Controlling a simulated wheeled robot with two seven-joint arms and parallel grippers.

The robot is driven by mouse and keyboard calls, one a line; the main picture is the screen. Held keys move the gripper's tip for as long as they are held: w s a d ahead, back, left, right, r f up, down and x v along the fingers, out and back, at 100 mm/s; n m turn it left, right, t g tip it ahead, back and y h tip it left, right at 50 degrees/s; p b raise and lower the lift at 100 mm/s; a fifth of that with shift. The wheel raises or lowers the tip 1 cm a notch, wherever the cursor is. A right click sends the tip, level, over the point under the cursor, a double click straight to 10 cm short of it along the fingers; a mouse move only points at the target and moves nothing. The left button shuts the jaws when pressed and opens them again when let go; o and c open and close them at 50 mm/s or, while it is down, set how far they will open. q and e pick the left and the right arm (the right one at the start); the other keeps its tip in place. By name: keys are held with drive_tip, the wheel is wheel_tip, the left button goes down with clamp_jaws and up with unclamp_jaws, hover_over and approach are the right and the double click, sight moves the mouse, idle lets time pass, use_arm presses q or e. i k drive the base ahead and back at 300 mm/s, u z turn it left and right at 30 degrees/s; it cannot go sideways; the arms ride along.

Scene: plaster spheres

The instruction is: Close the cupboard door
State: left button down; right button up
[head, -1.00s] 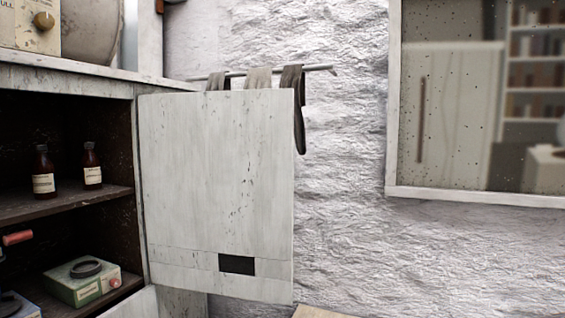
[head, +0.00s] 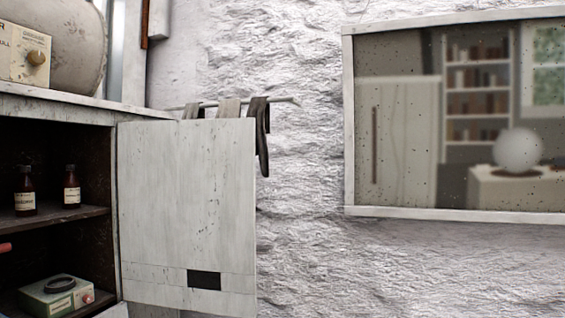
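The cupboard (head: 60,110) stands at the left of the head view with its shelves exposed. Its white, speckled door (head: 187,220) is wide open, hinged at the cupboard's right front edge and swung out to the right. A dark rectangle (head: 204,280) marks the door near its bottom. Neither of my grippers is in view.
Two brown bottles (head: 25,190) (head: 71,187) stand on the upper shelf, and a green box (head: 57,298) sits below. Straps hang from a rod (head: 280,100) behind the door. A framed mirror or glass pane (head: 400,110) is on the rough white wall.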

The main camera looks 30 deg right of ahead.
sight(186, 188)
drive_tip(key=z, duration=0.9)
drive_tip(key=i, duration=1)
drive_tip(key=z, duration=1)
